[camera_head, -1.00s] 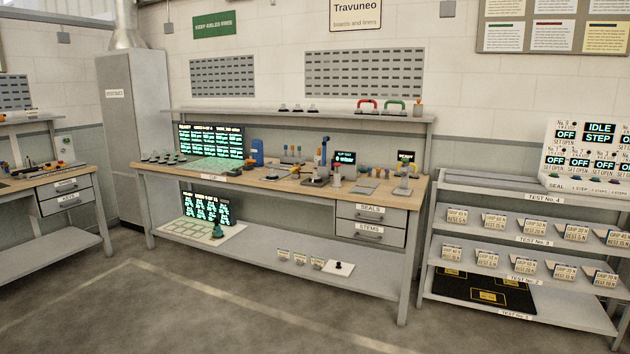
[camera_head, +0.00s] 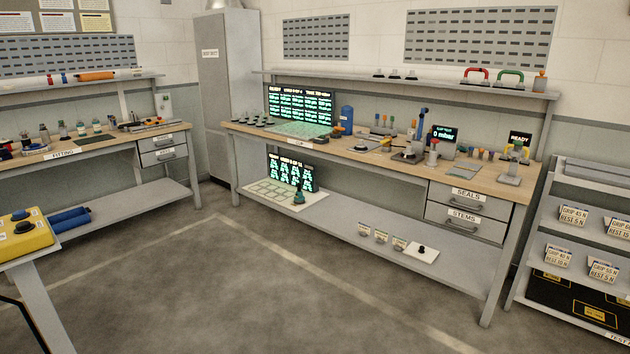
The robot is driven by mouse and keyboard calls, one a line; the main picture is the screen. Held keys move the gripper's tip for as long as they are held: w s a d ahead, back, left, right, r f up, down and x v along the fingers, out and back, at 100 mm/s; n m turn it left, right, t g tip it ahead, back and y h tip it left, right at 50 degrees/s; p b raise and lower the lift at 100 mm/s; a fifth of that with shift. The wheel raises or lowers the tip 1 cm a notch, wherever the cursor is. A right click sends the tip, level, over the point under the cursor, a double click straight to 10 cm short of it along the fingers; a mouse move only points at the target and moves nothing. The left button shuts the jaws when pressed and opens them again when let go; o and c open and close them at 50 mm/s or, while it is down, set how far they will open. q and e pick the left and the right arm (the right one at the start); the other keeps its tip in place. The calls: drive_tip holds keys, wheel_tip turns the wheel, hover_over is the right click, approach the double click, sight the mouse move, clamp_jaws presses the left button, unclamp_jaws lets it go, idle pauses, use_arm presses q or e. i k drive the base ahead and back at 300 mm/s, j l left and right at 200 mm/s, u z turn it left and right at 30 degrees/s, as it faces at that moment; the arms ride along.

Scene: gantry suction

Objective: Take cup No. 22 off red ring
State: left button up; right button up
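Cup No. 22 and the red ring cannot be told apart from the other small items at this distance. Several small dark cups (camera_head: 263,122) stand in a row at the left end of the middle workbench (camera_head: 340,150). A green cup-like piece (camera_head: 299,197) stands at the right end of a pale board (camera_head: 270,192) on that bench's lower shelf. Several more small dark pieces (camera_head: 394,74) sit on the upper shelf. Neither of my grippers is in view.
A grey cabinet (camera_head: 228,95) stands between the middle bench and the left bench (camera_head: 80,149). A yellow box with a black button (camera_head: 25,236) is on a stand at lower left. A rack (camera_head: 590,205) stands at right. The floor (camera_head: 250,290) in front is clear.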

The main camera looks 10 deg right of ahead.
sight(408, 154)
drive_tip(key=i+l+z, duration=0.1)
drive_tip(key=i+z, duration=0.35)
drive_tip(key=i, duration=1.85)
